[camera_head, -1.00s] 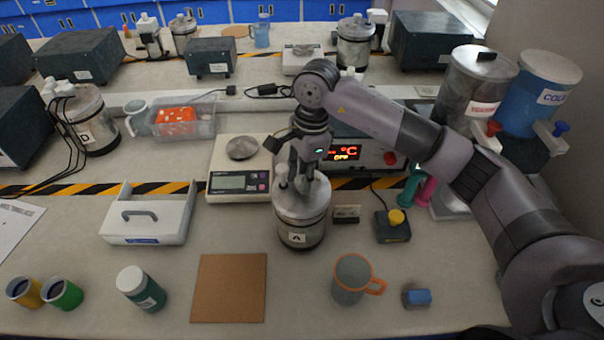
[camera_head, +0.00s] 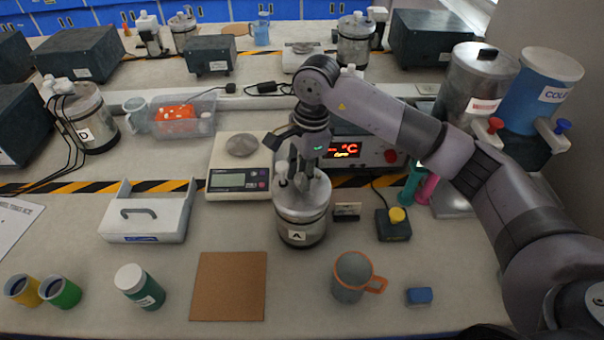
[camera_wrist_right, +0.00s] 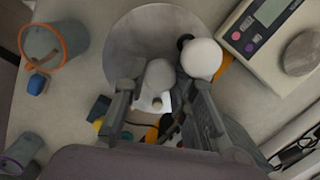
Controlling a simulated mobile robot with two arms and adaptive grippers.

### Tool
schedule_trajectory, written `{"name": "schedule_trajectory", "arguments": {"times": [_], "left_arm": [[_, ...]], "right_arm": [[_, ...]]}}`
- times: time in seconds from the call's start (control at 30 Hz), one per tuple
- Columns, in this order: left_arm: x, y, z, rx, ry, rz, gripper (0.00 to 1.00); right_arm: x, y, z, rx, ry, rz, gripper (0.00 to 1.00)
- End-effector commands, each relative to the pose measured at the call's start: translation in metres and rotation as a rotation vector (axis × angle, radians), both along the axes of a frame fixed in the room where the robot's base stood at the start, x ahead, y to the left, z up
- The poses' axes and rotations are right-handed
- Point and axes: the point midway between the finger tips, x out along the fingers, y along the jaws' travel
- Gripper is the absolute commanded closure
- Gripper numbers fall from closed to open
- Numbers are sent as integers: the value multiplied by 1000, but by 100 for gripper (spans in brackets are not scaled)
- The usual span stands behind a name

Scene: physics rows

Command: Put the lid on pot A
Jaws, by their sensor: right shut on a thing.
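Pot A (camera_head: 301,232) is a metal pot with a black base band and a label "A", upright at the middle of the bench. A round grey metal lid (camera_head: 316,190) is at its top; it also shows as a pale disc in the right wrist view (camera_wrist_right: 130,42). My right gripper (camera_head: 303,172) is over the pot, pointing down, shut on the lid's pale knob (camera_wrist_right: 158,78). A white ball-shaped part (camera_wrist_right: 202,58) sits beside the knob. I cannot tell whether a gap is left between lid and rim. My left gripper is not in view.
A scale (camera_head: 240,190) stands left of the pot, a heater with a red display (camera_head: 365,150) behind it. A small box (camera_head: 347,211), a yellow-button switch (camera_head: 393,225) and a grey mug (camera_head: 351,277) are near. The cork mat (camera_head: 229,287) is bare.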

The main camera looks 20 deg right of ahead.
Motion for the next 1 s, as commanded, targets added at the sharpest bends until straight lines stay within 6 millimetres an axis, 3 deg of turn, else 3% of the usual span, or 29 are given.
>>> {"name": "schedule_trajectory", "arguments": {"times": [1.0], "left_arm": [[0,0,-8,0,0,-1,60]], "right_arm": [[0,0,-2,0,-1,1,100]]}}
